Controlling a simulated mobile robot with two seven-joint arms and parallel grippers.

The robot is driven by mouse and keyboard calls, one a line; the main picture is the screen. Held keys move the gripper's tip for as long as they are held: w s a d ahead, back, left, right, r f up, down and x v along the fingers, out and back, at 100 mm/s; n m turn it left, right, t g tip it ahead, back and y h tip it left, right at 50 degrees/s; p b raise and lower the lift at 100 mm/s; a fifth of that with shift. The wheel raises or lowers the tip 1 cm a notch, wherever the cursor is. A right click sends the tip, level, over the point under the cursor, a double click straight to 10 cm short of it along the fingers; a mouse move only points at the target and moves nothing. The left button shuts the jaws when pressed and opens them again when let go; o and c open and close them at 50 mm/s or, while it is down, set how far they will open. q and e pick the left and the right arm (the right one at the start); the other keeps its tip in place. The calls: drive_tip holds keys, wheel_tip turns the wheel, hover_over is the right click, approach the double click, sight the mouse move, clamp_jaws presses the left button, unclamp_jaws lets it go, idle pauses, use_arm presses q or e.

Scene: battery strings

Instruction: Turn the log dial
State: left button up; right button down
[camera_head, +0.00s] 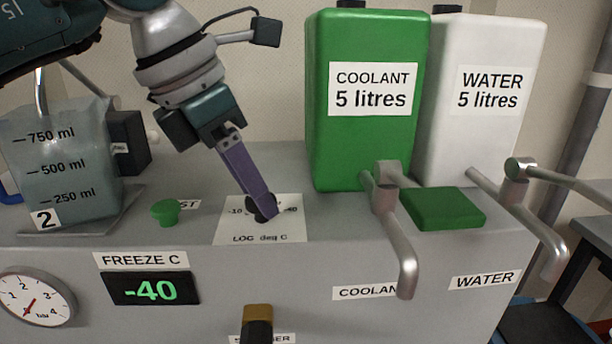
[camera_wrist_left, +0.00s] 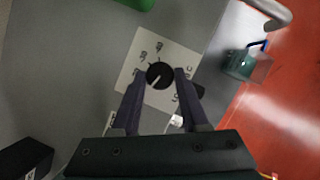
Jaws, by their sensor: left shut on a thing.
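The log dial (camera_wrist_left: 159,75) is a small round black knob with a light pointer line, set on a white card with printed numbers (camera_wrist_left: 135,68). In the head view the dial (camera_head: 262,205) is partly hidden by my fingers, and the card (camera_head: 232,232) reads "LOG deg C". My left gripper (camera_head: 266,212) reaches down from the upper left and is shut on the dial. In the left wrist view its two dark fingers (camera_wrist_left: 160,82) stand on either side of the knob. My right gripper is not in view.
A green button (camera_head: 166,211) and a beaker (camera_head: 58,165) stand left of the card. A green coolant tank (camera_head: 360,145), a white water tank (camera_head: 475,130), metal taps (camera_head: 386,200) and a green pad (camera_head: 443,209) are to the right. A display (camera_head: 151,289) reads -40.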

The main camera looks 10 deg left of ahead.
use_arm(q)
clamp_jaws()
drive_tip(key=b, duration=0.1)
drive_tip(key=m+b, duration=0.1)
drive_tip(key=b, duration=0.1)
drive_tip(key=shift+w+f+m, duration=0.1)
drive_tip(key=shift+f+m, duration=0.15)
drive_tip(key=shift+m, duration=0.05)
drive_tip(key=shift+r+m+g+h+b, duration=0.2)
drive_tip(key=shift+m+g+h+b, duration=0.2)
drive_tip(key=shift+m, duration=0.2)
drive_tip(key=shift+r, duration=0.1)
drive_tip(key=o, duration=0.8)
unclamp_jaws()
drive_tip(key=shift+c, duration=0.2)
drive_tip(key=shift+a, duration=0.1)
